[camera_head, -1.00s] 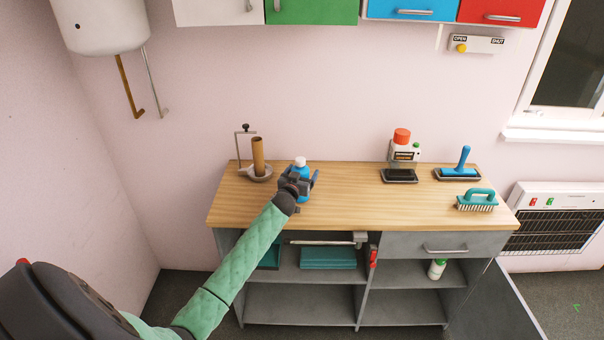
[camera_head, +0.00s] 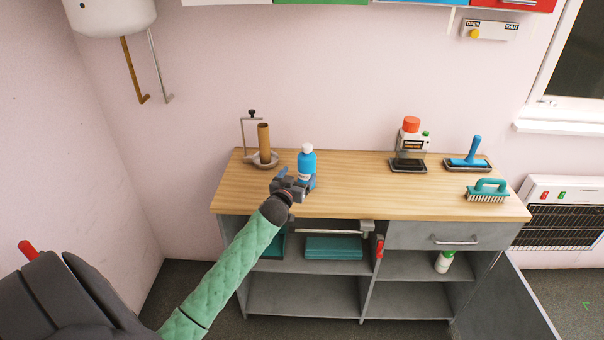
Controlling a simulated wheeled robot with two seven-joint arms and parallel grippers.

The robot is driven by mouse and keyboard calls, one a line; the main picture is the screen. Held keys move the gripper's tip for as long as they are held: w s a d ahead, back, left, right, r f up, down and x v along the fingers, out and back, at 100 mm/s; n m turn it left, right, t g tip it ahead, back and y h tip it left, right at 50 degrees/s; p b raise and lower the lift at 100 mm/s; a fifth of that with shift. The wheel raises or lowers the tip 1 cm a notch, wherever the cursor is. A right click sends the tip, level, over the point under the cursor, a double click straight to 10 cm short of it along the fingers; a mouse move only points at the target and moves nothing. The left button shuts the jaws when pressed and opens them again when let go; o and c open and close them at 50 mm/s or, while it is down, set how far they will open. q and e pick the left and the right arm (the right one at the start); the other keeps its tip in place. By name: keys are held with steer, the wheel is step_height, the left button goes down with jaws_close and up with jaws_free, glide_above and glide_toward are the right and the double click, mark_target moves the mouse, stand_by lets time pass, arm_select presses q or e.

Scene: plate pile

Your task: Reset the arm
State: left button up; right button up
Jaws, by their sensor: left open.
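My left arm, in a green sleeve (camera_head: 237,266), comes in from the lower left of the head view. My left gripper (camera_head: 297,180) is open at the front left part of the wooden worktop. A blue bottle with a white cap (camera_head: 307,160) stands upright on the worktop just beyond the gripper. The gripper overlaps the bottle's lower part, so I cannot tell whether they touch. My right gripper is not in view.
A holder with a brown roll (camera_head: 264,142) stands left of the bottle. A red-capped container (camera_head: 411,138), a blue roller (camera_head: 472,152) and a teal brush (camera_head: 487,190) are at the right. The worktop's middle (camera_head: 360,185) is clear. A cabinet door (camera_head: 507,300) hangs open.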

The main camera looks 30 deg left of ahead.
arm_select(q)
steer(key=shift+s+d, duration=0.15)
steer(key=shift+s, duration=0.45)
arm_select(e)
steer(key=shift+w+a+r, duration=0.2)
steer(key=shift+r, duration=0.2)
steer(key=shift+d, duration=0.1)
